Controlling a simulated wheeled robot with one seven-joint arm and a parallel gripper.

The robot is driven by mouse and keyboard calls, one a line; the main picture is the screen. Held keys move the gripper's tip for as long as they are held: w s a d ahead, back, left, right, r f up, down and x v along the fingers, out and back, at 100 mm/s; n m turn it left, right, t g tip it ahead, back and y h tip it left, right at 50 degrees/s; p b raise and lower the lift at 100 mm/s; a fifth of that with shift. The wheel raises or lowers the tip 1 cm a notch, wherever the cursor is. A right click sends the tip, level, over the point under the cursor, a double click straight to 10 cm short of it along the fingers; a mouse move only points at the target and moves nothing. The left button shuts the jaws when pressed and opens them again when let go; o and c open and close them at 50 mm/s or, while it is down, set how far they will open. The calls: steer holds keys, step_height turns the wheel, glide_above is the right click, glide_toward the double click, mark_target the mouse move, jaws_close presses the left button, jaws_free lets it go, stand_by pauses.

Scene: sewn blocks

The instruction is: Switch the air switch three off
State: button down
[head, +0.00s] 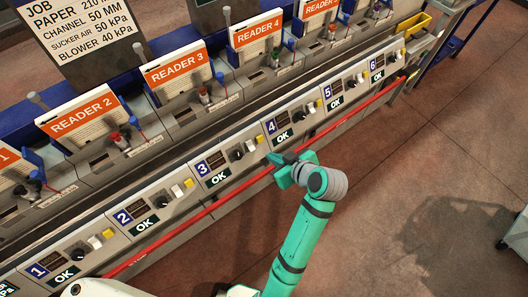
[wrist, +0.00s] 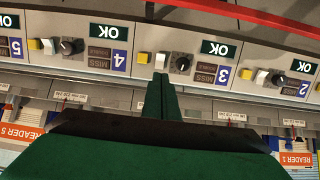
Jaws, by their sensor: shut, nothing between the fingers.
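Panel 3 (head: 202,169) is on the long grey console, with a black knob (head: 237,155), a white switch (head: 249,146) and a yellow button (head: 258,139). In the wrist view, turned upside down, the white switch (wrist: 160,61) stands between the black knob (wrist: 181,63) and the yellow button (wrist: 143,57). My gripper (head: 271,158) is by the console's front edge, at the right end of panel 3. In the wrist view its shut, empty fingertips (wrist: 161,76) point at the white switch; I cannot tell if they touch it.
A red rail (head: 235,188) runs along the console's front. Panel 2 (head: 123,217) and panel 4 (head: 271,127) flank panel 3 with similar controls. Orange-labelled readers (head: 178,69) stand behind.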

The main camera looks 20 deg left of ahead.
mark_target(254, 147)
steer(key=x, duration=1.3)
steer(key=shift+w+a+f, duration=0.15)
steer(key=shift+f, duration=0.05)
steer(key=shift+w+d, duration=0.1)
steer(key=shift+d, duration=0.15)
